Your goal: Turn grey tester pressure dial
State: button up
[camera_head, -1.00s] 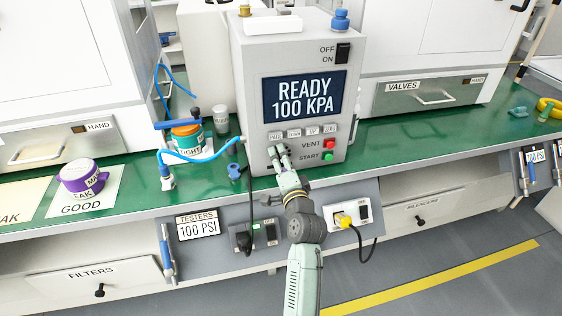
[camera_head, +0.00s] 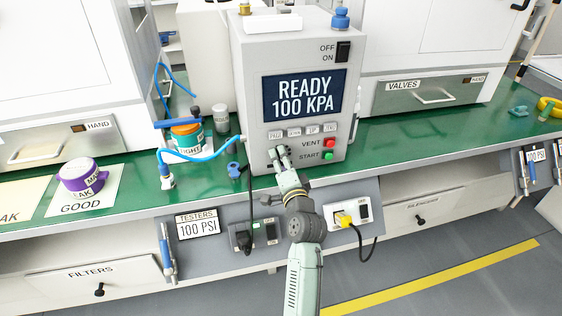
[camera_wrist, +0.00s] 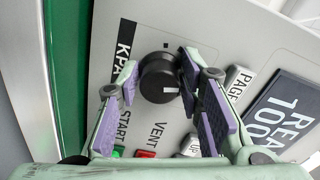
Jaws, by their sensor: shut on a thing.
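The grey tester (camera_head: 254,123) stands upright on the green bench. Its display (camera_head: 302,97) reads "READY 100 KPA". My gripper (camera_head: 281,158) is at the lower left of its front panel, where my fingers mostly hide the dial in the head view. In the wrist view, the black round pressure dial (camera_wrist: 159,84) with a white pointer mark sits between my two purple-padded fingers (camera_wrist: 160,76), beside the "KPA" label. The fingers are shut on the dial, one on each side.
The red vent button (camera_head: 329,144) and green start button (camera_head: 328,155) are to the right of my fingers. A row of small label buttons (camera_head: 294,133) is above. A blue hose (camera_head: 203,156) and a purple-lidded cup (camera_head: 82,178) are to the left.

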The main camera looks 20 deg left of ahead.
jog(key=n+b, duration=0.2)
jog(key=n, duration=0.1)
jog(key=shift+f, duration=0.15)
jog(key=shift+n+b, duration=0.75)
jog(key=shift+n, duration=0.45)
jog(key=o, duration=1.2)
jog(key=shift+c, duration=0.2)
jog(key=v, duration=1.2)
